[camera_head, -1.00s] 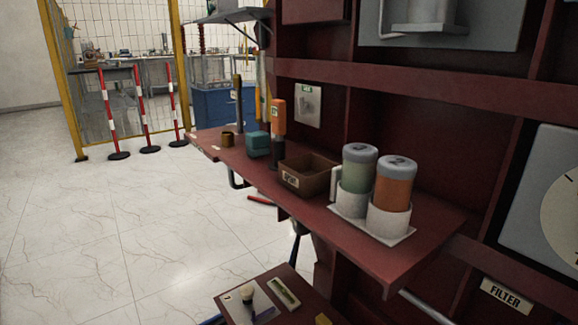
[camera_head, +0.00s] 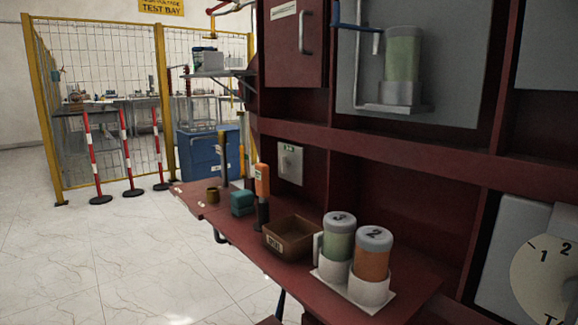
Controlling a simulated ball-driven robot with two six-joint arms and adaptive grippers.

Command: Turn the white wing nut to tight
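No white wing nut can be made out for certain. A pale round dial plate (camera_head: 545,275) with the marks 1 and 2 and the start of a word is cut off by the right edge, on a grey panel (camera_head: 497,262). A small pale plate with a knob-like part (camera_head: 290,163) is on the cabinet's back wall above the shelf; it is too small to tell what the part is. Neither of my grippers is in view.
A dark red shelf (camera_head: 410,302) holds two numbered jars, green (camera_head: 339,240) and orange (camera_head: 373,258), a brown box (camera_head: 290,237), an orange-topped tool (camera_head: 262,182) and a teal block (camera_head: 242,203). Striped posts (camera_head: 129,150) and a yellow fence (camera_head: 161,95) stand behind open floor.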

